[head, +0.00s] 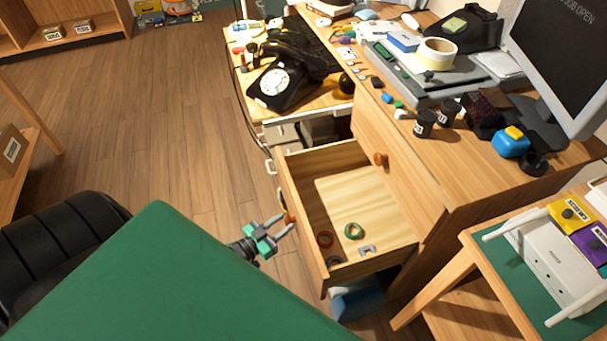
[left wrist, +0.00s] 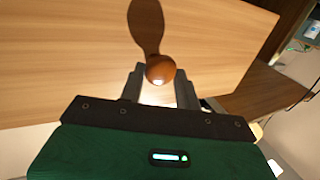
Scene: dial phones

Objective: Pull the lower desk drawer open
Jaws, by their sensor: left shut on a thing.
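The lower desk drawer (head: 335,192) stands well out from the wooden desk. My left gripper (head: 284,222) is at the outer face of the drawer front. In the left wrist view, the round brown knob (left wrist: 160,68) sits between the two grey fingers, which are shut on it. The knob's shadow falls on the drawer front (left wrist: 70,60). My right gripper is not in view.
The upper drawer (head: 400,175) with its own knob (head: 380,159) is shut. A black dial phone (head: 281,82) stands on the side table. A black chair (head: 60,245) is at the left. A small table (head: 475,245) stands right of the drawer. Open floor (head: 160,130) lies left.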

